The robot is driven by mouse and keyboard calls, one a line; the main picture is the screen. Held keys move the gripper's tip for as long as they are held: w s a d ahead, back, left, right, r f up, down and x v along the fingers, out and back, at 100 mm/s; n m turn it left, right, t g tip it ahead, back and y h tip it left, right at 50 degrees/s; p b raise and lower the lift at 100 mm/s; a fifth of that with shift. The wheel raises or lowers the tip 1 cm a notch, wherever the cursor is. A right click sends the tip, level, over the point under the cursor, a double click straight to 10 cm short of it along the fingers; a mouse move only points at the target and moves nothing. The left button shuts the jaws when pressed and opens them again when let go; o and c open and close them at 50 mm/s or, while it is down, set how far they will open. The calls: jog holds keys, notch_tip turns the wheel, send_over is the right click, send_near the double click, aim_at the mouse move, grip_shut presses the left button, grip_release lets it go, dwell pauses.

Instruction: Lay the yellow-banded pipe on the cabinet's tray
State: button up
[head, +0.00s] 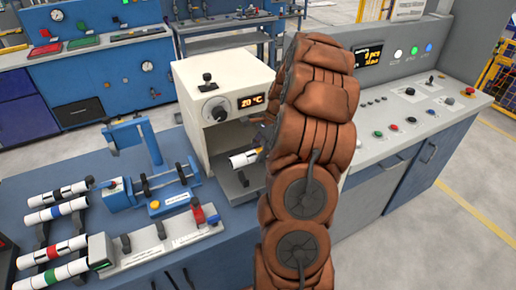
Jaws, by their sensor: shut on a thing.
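A white pipe with dark marks and a yellow band (243,159) shows in front of the cabinet's opening, partly behind my arm. The white cabinet (190,76) has a knob and a lit display reading 20 °C. Its tray (238,187) shows only in part, low in the opening below the pipe. My gripper (266,140) is mostly hidden behind my arm, at the pipe's right end, and is shut on the pipe. I cannot tell whether the pipe touches the tray.
A rack at left holds several white banded pipes, including a blue-banded (57,214) and a red-banded one (52,250). A control console (420,105) stands at right.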

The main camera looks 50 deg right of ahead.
jog(key=shift+f+b, duration=0.9)
jog(key=shift+f, duration=2.25)
jog(key=shift+f, duration=0.5)
jog(key=o, duration=1.3)
jog(key=shift+c, duration=0.2)
jog(key=v, duration=1.2)
